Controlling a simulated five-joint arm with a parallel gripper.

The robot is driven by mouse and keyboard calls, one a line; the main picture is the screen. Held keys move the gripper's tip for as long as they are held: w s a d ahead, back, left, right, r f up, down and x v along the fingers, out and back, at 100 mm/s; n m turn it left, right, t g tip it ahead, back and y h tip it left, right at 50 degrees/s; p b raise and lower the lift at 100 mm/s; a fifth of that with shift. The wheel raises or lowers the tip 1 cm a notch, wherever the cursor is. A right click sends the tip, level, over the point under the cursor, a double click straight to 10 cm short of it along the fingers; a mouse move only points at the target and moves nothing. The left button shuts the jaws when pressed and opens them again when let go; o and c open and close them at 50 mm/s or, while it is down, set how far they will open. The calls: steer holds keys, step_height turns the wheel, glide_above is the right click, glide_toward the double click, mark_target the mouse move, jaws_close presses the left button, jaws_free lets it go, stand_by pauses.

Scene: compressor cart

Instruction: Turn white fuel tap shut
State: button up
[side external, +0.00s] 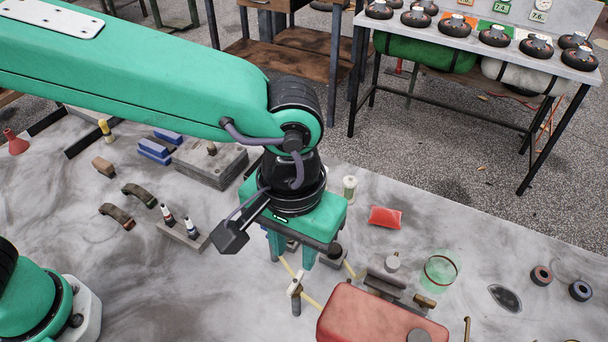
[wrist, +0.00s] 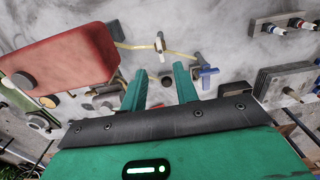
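The white fuel tap (side external: 295,287) sits on a thin yellow hose near the red tank (side external: 365,322). The tap also shows in the wrist view (wrist: 160,44), beyond my fingertips, with a small light handle on a grey body. My gripper (side external: 291,258) is above the bench, behind the tap in the side view. In the wrist view my gripper (wrist: 159,76) has its two green fingers apart, with nothing held between them. The fingers are clear of the white tap. The exact angle of the tap's handle is hard to tell.
A blue-handled tap (wrist: 207,72) stands close to my right finger in the wrist view. A dark round part (side external: 335,252) is beside my gripper. A green glass jar (side external: 439,270) and a red packet (side external: 385,217) lie to the right. Bench left of the tap is mostly clear.

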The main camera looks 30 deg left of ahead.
mark_target(295, 281)
steer(key=shift+f, duration=0.1)
steer(key=shift+f, duration=3.85)
jaws_close()
